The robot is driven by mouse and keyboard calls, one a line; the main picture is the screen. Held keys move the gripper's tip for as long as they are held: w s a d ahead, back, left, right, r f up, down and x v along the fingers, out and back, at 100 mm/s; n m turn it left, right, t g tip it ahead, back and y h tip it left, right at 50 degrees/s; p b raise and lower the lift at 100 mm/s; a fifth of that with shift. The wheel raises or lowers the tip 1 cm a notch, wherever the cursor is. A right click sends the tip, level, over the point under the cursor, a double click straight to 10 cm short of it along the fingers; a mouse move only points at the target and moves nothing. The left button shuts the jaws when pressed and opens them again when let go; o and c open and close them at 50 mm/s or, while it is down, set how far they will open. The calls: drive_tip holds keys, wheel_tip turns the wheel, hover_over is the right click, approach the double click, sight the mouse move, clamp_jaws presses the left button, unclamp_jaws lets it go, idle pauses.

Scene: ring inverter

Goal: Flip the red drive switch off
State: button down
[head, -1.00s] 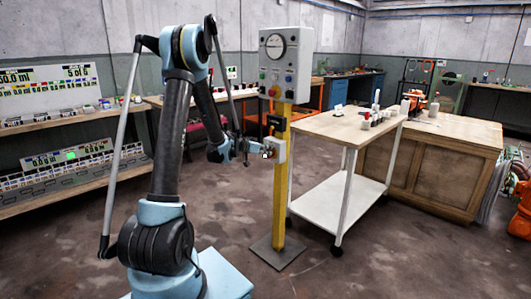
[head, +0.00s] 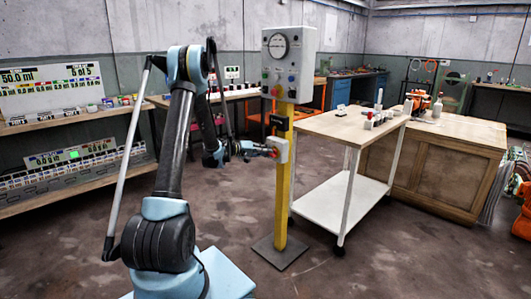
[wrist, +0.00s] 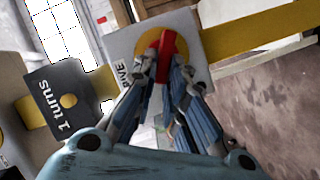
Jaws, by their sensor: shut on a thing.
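The red drive switch (wrist: 167,47) is a red lever on a yellow disc, set in a pale box (wrist: 120,45) with a partly hidden label. In the wrist view my gripper (wrist: 166,68) has its fingers closed around the lower part of the lever, which stands slightly tilted. In the head view my gripper (head: 266,151) reaches the left side of the pale box (head: 279,149) on the yellow post (head: 283,195). The lever is small there and mostly hidden by the fingers.
A black "1 turns" unit (wrist: 62,98) sits beside the switch box on the post. A grey control cabinet (head: 300,62) with a dial tops the post. A white cart (head: 345,203) stands close on the right. The floor in front is clear.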

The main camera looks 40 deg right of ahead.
drive_tip(key=shift+w+f+n+g+h, duration=0.15)
drive_tip(key=shift+f+n+g+h, duration=0.15)
drive_tip(key=shift+n, duration=0.6)
drive_tip(key=shift+w+f+n+g+h, duration=0.15)
drive_tip(key=shift+f+n+h, duration=0.15)
drive_tip(key=shift+n, duration=0.6)
drive_tip(key=shift+w+f+n+g+h, duration=0.15)
drive_tip(key=shift+f+n+g+h, duration=0.2)
drive_tip(key=shift+n, duration=0.55)
drive_tip(key=shift+r, duration=0.1)
drive_tip(key=c, duration=1.6)
unclamp_jaws()
drive_tip(key=shift+c, duration=0.2)
drive_tip(key=shift+s, duration=0.1)
drive_tip(key=shift+a, duration=0.1)
drive_tip(key=v, duration=1.2)
